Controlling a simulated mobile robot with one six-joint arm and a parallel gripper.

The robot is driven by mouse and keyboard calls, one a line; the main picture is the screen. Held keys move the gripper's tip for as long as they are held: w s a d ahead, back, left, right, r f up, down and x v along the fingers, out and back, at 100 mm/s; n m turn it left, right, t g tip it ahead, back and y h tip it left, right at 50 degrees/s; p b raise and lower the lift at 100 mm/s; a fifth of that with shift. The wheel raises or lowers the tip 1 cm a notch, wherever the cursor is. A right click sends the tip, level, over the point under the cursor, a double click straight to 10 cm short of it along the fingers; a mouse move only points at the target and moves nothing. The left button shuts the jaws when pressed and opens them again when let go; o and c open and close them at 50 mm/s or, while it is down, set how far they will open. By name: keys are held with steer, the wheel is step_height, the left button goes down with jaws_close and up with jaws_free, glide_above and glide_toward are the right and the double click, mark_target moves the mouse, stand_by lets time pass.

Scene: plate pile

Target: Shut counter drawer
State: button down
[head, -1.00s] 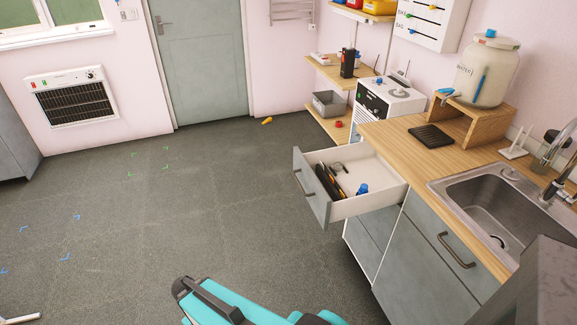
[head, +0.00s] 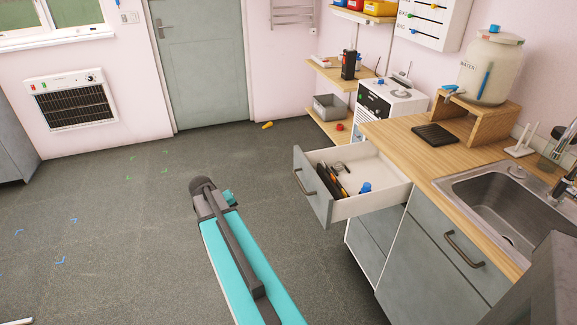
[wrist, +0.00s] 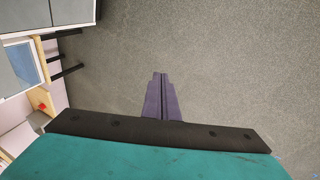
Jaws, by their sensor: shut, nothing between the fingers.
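The counter drawer (head: 345,209) is pulled well out of the wooden-topped counter (head: 400,140) in the head view. Its grey front (head: 318,200) with a bar handle (head: 303,182) faces left. Inside lie black and orange tools (head: 331,181) and a small blue item (head: 365,187). My teal arm stands to the left of the drawer, apart from it in the picture. My gripper (wrist: 158,76) shows in the wrist view with its dark fingers shut and empty, over grey floor. In the head view I cannot make out its fingers.
A lower cabinet door (head: 440,245) and a sink (head: 490,205) are to the right of the drawer. Shelves (head: 332,124) and a white appliance (head: 390,103) stand behind it. A small yellow object (head: 267,125) lies on the floor.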

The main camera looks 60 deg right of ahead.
steer(key=s+d+r+m+h+b, duration=0.3)
steer(key=d+r, duration=1.7)
steer(key=d, duration=0.1)
steer(key=s+d+f+p, duration=0.1)
steer(key=s+d+f, duration=0.1)
steer(key=d+f, duration=0.6)
steer(key=shift+d+p, duration=0.35)
steer(key=shift+d, duration=0.25)
